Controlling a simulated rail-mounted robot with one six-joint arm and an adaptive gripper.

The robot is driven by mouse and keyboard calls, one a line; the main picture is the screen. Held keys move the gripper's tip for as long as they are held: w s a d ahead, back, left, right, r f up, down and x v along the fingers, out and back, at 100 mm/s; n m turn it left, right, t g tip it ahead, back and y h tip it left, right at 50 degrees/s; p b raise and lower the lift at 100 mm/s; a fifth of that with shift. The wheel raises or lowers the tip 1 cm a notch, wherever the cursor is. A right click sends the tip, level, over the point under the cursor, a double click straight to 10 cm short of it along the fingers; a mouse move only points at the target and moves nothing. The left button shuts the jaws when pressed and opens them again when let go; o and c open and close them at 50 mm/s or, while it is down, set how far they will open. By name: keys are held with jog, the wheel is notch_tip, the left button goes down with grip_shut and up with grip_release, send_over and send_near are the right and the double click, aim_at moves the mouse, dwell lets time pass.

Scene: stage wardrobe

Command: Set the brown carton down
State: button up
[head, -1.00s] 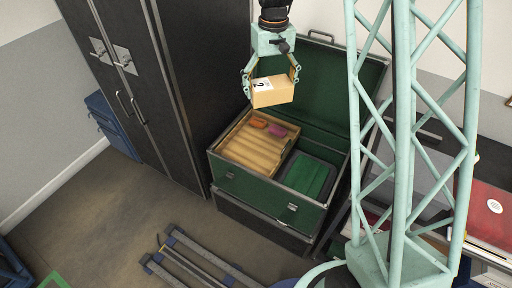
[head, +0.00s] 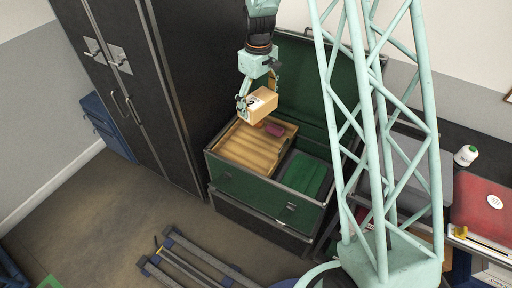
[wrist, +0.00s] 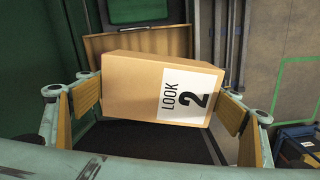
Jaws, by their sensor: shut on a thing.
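The brown carton (head: 258,105) has a white label; in the wrist view the carton (wrist: 150,88) shows "LOOK 2" on it. My gripper (head: 257,100) is shut on the carton, with a finger pad at each end of it in the wrist view. The carton is held tilted above the open green-lined case (head: 240,188), over the back part of its wooden slotted tray (head: 245,153). I cannot tell how large the gap below the carton is.
A dark green compartment (head: 305,175) is to the right. The case lid (head: 310,70) stands open behind. A dark cabinet (head: 140,90) stands close on the left.

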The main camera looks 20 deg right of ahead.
jog(key=w+a+f+n+b, duration=0.1)
jog(key=w+a+f+n, duration=0.1)
jog(key=f+n, duration=0.4)
jog(key=w+a+f+n+b, duration=0.1)
jog(key=a+f+n, duration=0.2)
jog(key=f, duration=1.2)
jog(key=n, duration=0.2)
jog(key=shift+w+n+b, duration=0.35)
jog(key=shift+n+b, duration=0.05)
jog(key=shift+f, duration=0.1)
jog(key=b, duration=0.1)
send_over(246, 156)
jog(key=shift+w+f, duration=0.15)
jog(key=shift+f, duration=2.9)
jog(key=shift+f, duration=0.15)
jog(key=shift+f+b, duration=0.45)
jog(key=shift+f, duration=1.3)
jog(key=shift+f, duration=0.15)
jog(key=o, duration=0.9)
jog(key=shift+o, duration=0.2)
jog(key=shift+r, duration=0.2)
notch_tip(246, 156, up, 12)
jog(key=p, duration=0.2)
